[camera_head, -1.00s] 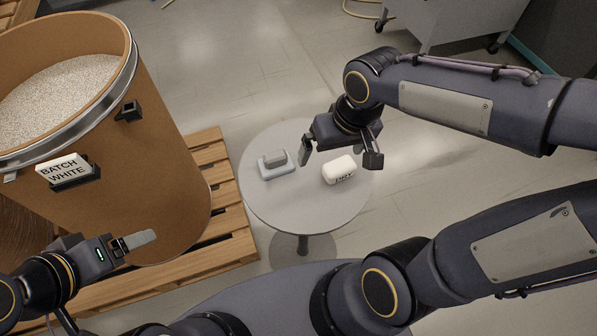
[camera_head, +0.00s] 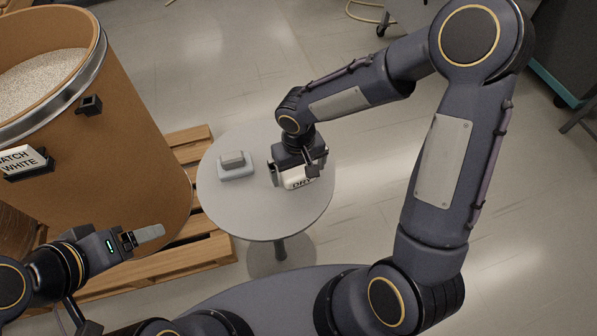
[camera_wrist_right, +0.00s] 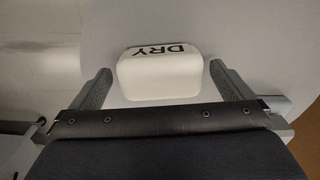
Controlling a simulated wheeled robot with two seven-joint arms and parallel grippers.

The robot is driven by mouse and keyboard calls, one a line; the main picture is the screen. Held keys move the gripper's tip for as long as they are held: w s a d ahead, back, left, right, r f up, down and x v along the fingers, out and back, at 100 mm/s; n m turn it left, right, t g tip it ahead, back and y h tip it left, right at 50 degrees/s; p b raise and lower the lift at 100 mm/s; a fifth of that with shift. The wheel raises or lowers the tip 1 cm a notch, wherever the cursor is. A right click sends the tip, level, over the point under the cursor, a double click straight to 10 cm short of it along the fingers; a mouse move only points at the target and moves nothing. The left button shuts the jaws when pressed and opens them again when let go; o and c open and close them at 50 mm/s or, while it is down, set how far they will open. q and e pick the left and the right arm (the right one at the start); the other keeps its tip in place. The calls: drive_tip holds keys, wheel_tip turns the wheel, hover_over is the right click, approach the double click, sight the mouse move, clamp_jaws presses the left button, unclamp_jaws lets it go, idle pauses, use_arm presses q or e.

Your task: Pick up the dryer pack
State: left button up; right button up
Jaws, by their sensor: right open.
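The dryer pack (camera_head: 298,183) is a white rounded block marked DRY on the round grey table (camera_head: 225,205). My right gripper (camera_head: 298,175) is open over it, with one finger at either side. In the right wrist view the pack (camera_wrist_right: 160,75) lies between the two spread fingers of the gripper (camera_wrist_right: 162,82), with gaps showing at both sides. The gripper's body partly hides the pack in the head view. My left gripper (camera_head: 143,236) is at the lower left, away from the table; its finger gap cannot be made out.
A small grey block on a pale base (camera_head: 235,165) stands on the table left of the pack. A large brown drum (camera_head: 130,165) of white pellets, with a BATCH WHITE sign (camera_head: 25,162), stands on a wooden pallet (camera_head: 205,250) at the left.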

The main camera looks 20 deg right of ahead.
drive_tip(key=shift+f, duration=0.5)
drive_tip(key=c, duration=1.1)
drive_tip(key=shift+o, duration=0.2)
drive_tip(key=shift+r, duration=0.15)
